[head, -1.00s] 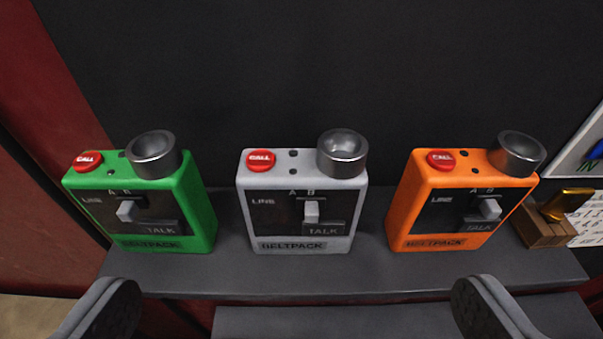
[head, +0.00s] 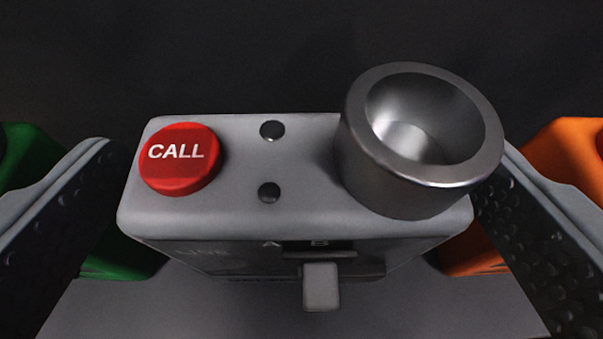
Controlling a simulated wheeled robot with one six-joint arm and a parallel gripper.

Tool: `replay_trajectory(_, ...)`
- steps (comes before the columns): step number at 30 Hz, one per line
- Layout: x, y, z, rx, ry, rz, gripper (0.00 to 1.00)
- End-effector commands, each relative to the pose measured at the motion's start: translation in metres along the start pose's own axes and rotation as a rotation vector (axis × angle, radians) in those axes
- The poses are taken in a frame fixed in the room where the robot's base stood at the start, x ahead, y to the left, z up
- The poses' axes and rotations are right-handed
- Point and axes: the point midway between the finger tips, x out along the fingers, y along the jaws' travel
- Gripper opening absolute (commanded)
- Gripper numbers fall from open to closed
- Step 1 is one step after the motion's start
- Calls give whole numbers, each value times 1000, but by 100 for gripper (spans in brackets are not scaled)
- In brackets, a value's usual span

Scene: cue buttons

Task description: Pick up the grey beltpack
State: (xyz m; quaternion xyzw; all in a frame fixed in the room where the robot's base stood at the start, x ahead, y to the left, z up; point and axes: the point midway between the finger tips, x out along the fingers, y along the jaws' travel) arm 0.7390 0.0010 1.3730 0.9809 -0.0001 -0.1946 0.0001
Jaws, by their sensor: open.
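The grey beltpack (head: 300,215) stands upright in the middle of the head view, seen from above and close up. Its top carries a red CALL button (head: 180,158) on the left and a metal cup (head: 422,140) on the right. A light switch (head: 321,287) sticks out of its front face, which is mostly foreshortened. My gripper (head: 301,205) is open, with one finger to the left of the grey beltpack and one to the right. The right finger is very close to the cup side; I cannot tell whether it touches.
A green beltpack (head: 125,258) is partly hidden behind my left finger. An orange beltpack (head: 568,152) is partly hidden behind my right finger. The grey shelf (head: 220,312) shows in front, and a dark wall (head: 250,55) rises behind.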

Motion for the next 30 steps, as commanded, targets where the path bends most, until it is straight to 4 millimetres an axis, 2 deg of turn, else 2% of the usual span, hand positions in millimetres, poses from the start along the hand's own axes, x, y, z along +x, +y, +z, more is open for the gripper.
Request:
replay_trajectory(6, 30, 1, 2, 0, -2, 0, 100)
replay_trajectory(14, 34, 1, 1, 0, -1, 0, 100)
replay_trajectory(22, 33, 1, 2, 0, -1, 0, 49)
replay_trajectory(30, 32, 1, -1, 0, 0, 0, 49)
